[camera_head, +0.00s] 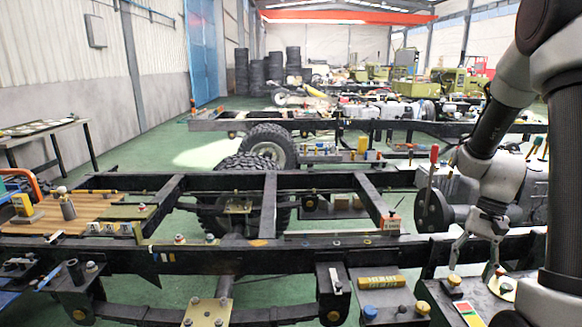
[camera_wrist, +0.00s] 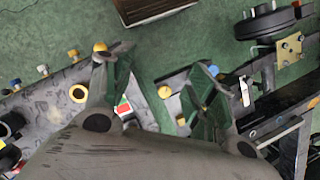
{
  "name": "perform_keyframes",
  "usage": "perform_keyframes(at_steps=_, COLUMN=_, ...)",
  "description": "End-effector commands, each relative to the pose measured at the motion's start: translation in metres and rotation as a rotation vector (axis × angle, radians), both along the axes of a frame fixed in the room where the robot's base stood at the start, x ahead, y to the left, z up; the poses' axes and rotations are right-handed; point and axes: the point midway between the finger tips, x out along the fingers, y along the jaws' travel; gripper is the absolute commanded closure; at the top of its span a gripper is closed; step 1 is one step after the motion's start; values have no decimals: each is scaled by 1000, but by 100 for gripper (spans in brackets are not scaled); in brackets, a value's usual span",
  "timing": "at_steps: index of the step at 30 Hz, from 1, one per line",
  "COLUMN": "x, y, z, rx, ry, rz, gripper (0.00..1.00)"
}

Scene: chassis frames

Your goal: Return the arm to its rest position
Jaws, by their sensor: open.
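My gripper (camera_head: 471,268) hangs at the right of the head view, fingers pointing down, at the near dark chassis rail (camera_head: 380,252). In the wrist view my gripper (camera_wrist: 152,70) has its two fingers spread wide apart, and nothing is held between them. My arm comes down from the upper right of the head view. Small parts with yellow and blue caps lie below and around the fingers; whether a fingertip touches any of them I cannot tell.
A yellow block (camera_head: 382,282) and a blue-capped part (camera_head: 370,312) sit left of my gripper. Tires (camera_head: 268,143) stand behind the near frame. A wooden board (camera_head: 75,212) lies at the left. Green floor (camera_head: 140,160) is open at the back left.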

Motion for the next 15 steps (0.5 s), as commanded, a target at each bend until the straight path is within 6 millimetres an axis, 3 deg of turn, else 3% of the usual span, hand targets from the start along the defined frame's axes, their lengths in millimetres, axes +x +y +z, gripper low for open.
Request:
perform_keyframes(at_steps=1, x=-10, y=6, z=24, rx=-17, ry=-36, rz=62, gripper=43)
perform_keyframes(at_steps=6, x=-48, y=24, z=86, rx=-78, ry=-147, rz=258, gripper=43)
perform_keyframes(at_steps=15, x=-112, y=50, z=158, rx=-208, ry=-386, rz=486, gripper=43)
